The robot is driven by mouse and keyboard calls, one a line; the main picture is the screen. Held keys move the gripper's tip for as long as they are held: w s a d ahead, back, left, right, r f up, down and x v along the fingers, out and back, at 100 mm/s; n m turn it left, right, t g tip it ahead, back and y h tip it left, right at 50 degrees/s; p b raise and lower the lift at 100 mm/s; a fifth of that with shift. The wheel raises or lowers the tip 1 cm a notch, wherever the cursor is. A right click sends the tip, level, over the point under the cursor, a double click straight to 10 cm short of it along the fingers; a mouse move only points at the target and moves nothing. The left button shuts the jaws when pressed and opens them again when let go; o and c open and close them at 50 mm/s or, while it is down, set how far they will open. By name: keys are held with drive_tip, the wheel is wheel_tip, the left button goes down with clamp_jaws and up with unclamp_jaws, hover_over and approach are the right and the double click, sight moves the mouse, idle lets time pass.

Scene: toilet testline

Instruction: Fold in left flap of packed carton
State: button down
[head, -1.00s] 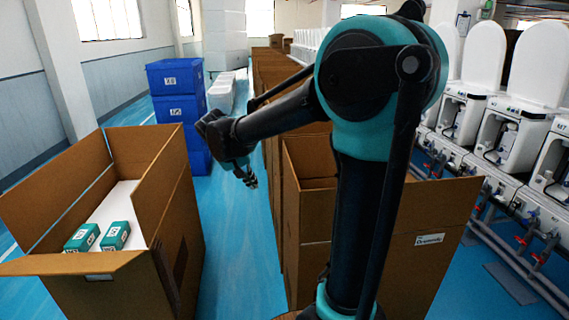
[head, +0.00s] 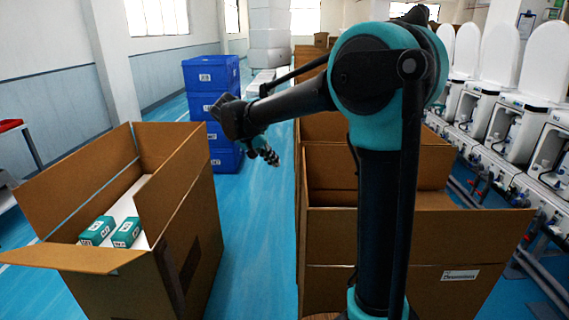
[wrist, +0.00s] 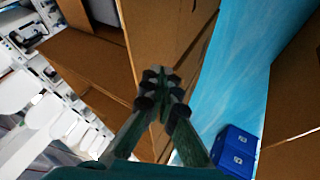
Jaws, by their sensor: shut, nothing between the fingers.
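The packed carton (head: 100,282) is a tall brown box on the floor at the left of the head view. Inside are two teal boxes with white labels (head: 97,231) (head: 126,232) on a white surface. Its left flap (head: 75,182) stands up and leans outward. The right flap (head: 178,180) and far flap (head: 165,143) stand up, and the near flap (head: 75,257) juts out toward me. My gripper (head: 270,156) is shut and empty, in the air to the right of the carton and apart from it. Its closed fingers (wrist: 163,92) show in the wrist view.
Other open brown cartons (head: 420,240) stand close at the right, beside my arm. Stacked blue crates (head: 212,105) stand beyond the packed carton. A blue floor aisle (head: 262,240) lies free between the cartons. White toilets (head: 515,60) line the far right.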

drive_tip(key=w+d+f, duration=0.2)
drive_tip(key=d+f, duration=0.4)
drive_tip(key=d, duration=0.2)
drive_tip(key=shift+d+f, duration=0.15)
drive_tip(key=shift+f, duration=0.1)
drive_tip(key=shift+w, duration=0.1)
drive_tip(key=s+d+f+m+y, duration=0.2)
drive_tip(key=d+y, duration=0.4)
drive_tip(key=d, duration=0.8)
drive_tip(key=d+f+t+y, duration=0.1)
drive_tip(key=d+f+y, duration=0.6)
drive_tip(key=d+f, duration=0.2)
drive_tip(key=shift+s+d+f+m+t, duration=0.3)
drive_tip(key=shift+s+f+m, duration=0.1)
drive_tip(key=shift+f, duration=0.05)
